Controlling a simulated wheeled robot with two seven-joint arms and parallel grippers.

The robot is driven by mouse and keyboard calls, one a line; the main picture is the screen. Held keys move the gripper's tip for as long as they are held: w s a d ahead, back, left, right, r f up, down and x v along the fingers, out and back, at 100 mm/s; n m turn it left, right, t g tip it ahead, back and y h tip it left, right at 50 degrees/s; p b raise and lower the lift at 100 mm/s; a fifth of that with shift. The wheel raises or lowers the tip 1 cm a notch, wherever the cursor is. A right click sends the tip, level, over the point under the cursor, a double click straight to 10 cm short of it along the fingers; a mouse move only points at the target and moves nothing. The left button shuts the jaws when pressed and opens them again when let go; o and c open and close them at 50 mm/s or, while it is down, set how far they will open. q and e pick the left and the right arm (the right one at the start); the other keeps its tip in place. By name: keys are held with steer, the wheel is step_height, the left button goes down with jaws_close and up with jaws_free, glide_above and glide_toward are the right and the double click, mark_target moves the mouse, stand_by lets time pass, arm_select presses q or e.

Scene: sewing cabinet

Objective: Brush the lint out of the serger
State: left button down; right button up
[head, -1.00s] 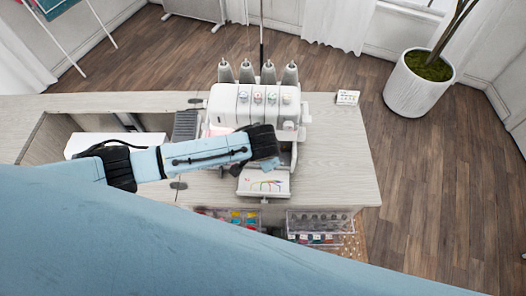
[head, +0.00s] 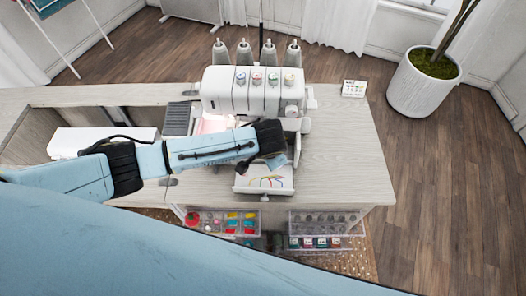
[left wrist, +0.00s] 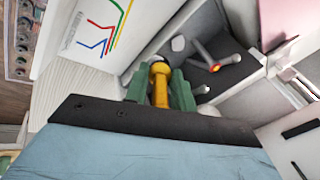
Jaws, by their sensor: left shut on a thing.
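The white serger (head: 240,92) stands on the cabinet top, its front cover (head: 263,180) folded down with coloured threading lines inside. The cover also shows in the left wrist view (left wrist: 95,28). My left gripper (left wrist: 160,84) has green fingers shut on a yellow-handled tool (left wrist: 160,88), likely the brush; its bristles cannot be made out. The tool points into the dark opening (left wrist: 215,72) of the serger, where grey rods show, one with an orange-red tip. Contact and lint cannot be made out. In the head view my arm hides part of the serger's front. My right gripper is out of view.
The cabinet top (head: 345,165) is clear right of the serger, apart from a small card (head: 354,88). Clear bins (head: 325,228) of sewing supplies sit below the front edge. A white potted plant (head: 424,85) stands on the floor at right.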

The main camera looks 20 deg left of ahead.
arm_select(q)
steer(key=shift+w+d+r, duration=0.1)
steer(key=shift+w+d, duration=0.15)
steer(key=shift+d, duration=0.65)
steer(key=shift+w+d+f, duration=0.1)
steer(key=shift+w+d, duration=0.1)
steer(key=shift+d, duration=0.7)
steer(key=shift+w+d+r, duration=0.1)
steer(key=shift+w+d, duration=0.15)
steer(key=shift+d, duration=0.65)
steer(key=shift+f+b, duration=0.45)
steer(key=shift+s+a+r+p, duration=0.25)
steer(key=shift+a+p, duration=0.35)
steer(key=shift+p, duration=0.3)
steer(key=shift+a, duration=0.2)
steer(key=shift+s+a+f+p, duration=0.1)
steer(key=shift+s+a+p, duration=0.05)
steer(key=shift+a+p, duration=0.35)
